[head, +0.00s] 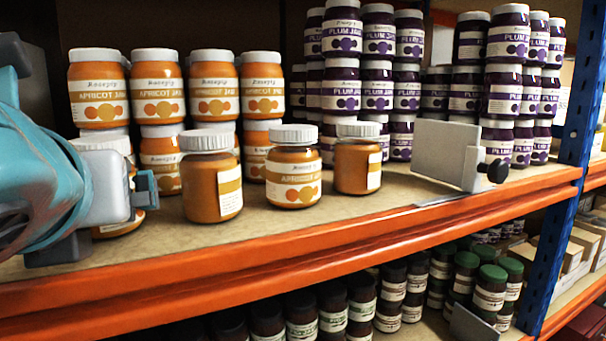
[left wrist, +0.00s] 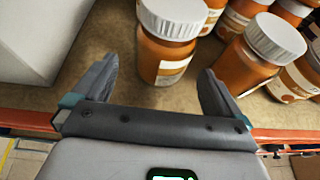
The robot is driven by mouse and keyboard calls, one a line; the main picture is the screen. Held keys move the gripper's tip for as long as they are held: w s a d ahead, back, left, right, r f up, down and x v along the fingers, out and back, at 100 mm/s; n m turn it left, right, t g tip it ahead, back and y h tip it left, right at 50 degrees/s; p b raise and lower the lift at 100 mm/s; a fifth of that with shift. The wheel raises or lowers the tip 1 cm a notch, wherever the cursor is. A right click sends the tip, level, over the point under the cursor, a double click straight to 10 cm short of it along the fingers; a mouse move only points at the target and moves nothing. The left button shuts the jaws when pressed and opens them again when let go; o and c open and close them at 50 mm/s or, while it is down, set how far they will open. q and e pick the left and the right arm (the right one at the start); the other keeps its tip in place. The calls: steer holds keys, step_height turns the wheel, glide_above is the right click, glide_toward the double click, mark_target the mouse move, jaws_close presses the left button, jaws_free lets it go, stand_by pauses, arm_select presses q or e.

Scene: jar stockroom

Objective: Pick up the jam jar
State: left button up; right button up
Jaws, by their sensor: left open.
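Several apricot jam jars with orange contents and white lids stand on the upper shelf. A front-row jar (head: 208,180) stands right of my left gripper (head: 143,190), its label turned to the right. Two more front jars stand further right, one labelled apricot jam (head: 293,170) and one with its label turned aside (head: 354,165). In the left wrist view, my left gripper (left wrist: 160,78) is open, with an orange jar (left wrist: 162,60) upright just beyond and between its fingers. No jar is held. My left forearm and gripper hide part of a jar at the far left. My right gripper is not in view.
Stacked plum jam jars (head: 376,85) fill the back right. A pale panel with a black knob (head: 446,155) stands at the shelf's right front. An orange beam (head: 330,250) edges the shelf; a blue post (head: 575,110) stands right. Dark jars (head: 333,310) stand below.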

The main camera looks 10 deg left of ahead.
mark_target(99, 139)
arm_select(q)
steer(key=shift+w+a+f, duration=0.1)
steer(key=shift+w+f, duration=0.1)
steer(key=shift+w, duration=0.2)
steer(key=shift+a+f, duration=0.1)
steer(key=shift+a, duration=0.1)
steer(key=x, duration=0.5)
steer(key=shift+d, duration=0.1)
steer(key=shift+w+f, duration=0.1)
steer(key=shift+w, duration=0.2)
steer(key=shift+s+d, duration=0.1)
steer(key=shift+s, duration=0.35)
steer(key=shift+c, duration=0.9)
steer(key=shift+w, duration=0.3)
steer(key=c, duration=1.4)
step_height(99, 139, up, 8)
steer(key=p, duration=0.2)
steer(key=shift+p, duration=0.4)
steer(key=shift+c, duration=0.2)
steer(key=shift+r, duration=1.15)
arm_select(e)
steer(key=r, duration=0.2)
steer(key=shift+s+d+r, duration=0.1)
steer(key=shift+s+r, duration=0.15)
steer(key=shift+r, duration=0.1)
